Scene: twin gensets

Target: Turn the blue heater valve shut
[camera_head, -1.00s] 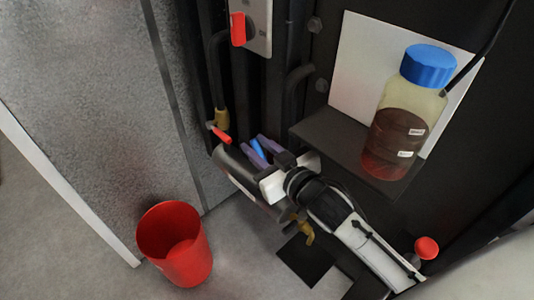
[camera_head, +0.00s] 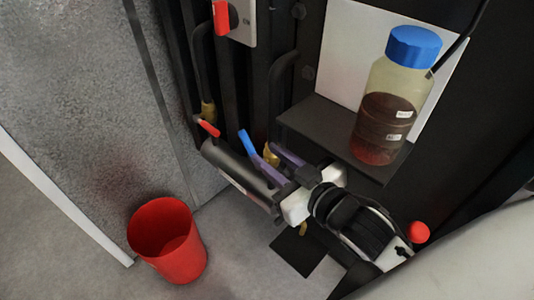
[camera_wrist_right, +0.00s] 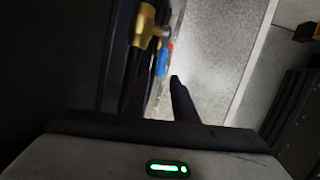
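The blue valve lever (camera_head: 247,142) stands out above a dark horizontal cylinder (camera_head: 238,172) in the head view, tilted up and to the left. My right gripper (camera_head: 263,153) has its two purple fingers apart, with a brass fitting (camera_head: 271,154) showing between them. The left finger lies close beside the lower end of the blue lever; whether they touch I cannot tell. In the right wrist view the lever (camera_wrist_right: 162,60) shows just beyond the finger tips, nearer the left finger. Nothing seems held. My left gripper is not in view.
A red lever (camera_head: 208,128) sits left of the blue one. A shelf (camera_head: 310,118) holds a bottle with a blue cap (camera_head: 388,100), close above my right gripper. A red switch (camera_head: 221,17) is above. A red bucket (camera_head: 168,240) stands on the floor.

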